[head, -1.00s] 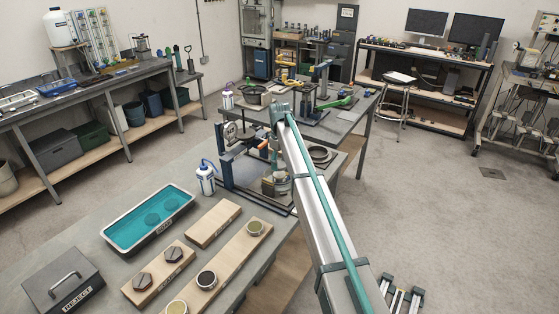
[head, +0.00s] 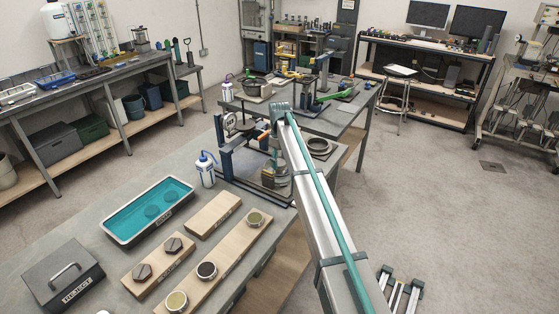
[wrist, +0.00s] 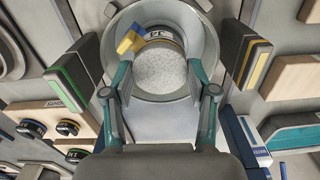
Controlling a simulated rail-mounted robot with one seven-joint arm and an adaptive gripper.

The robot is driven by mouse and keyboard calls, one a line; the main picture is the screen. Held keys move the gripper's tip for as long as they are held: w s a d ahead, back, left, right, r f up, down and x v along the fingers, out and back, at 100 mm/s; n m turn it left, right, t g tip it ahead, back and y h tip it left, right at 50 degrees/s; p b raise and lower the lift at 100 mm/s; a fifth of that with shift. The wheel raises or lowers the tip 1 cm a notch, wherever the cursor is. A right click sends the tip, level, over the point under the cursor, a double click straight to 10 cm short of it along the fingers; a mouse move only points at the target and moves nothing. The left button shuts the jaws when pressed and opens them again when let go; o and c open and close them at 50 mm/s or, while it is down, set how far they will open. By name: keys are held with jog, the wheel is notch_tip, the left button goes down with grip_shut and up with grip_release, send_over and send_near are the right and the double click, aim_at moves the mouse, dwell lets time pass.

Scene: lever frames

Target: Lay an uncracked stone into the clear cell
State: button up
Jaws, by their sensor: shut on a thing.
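In the wrist view my gripper (wrist: 161,78) has its two teal fingers closed in on a pale, speckled round stone (wrist: 161,68). No crack shows on the face I see. Behind the stone is a wide grey round cell (wrist: 205,30), with a labelled dark band and a small yellow piece (wrist: 130,41) at the stone's far side. I cannot tell whether the stone touches the cell. In the head view my arm covers the gripper beside the blue lever frame (head: 226,150).
A grey REJECT box (head: 62,270) and a wash bottle (head: 205,170) stand nearby. A second bench (head: 345,125) stands behind.

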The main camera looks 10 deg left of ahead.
jog(key=shift+f, duration=0.15)
dwell(0.7)
jog(key=o, duration=1.3)
jog(key=shift+c, duration=0.2)
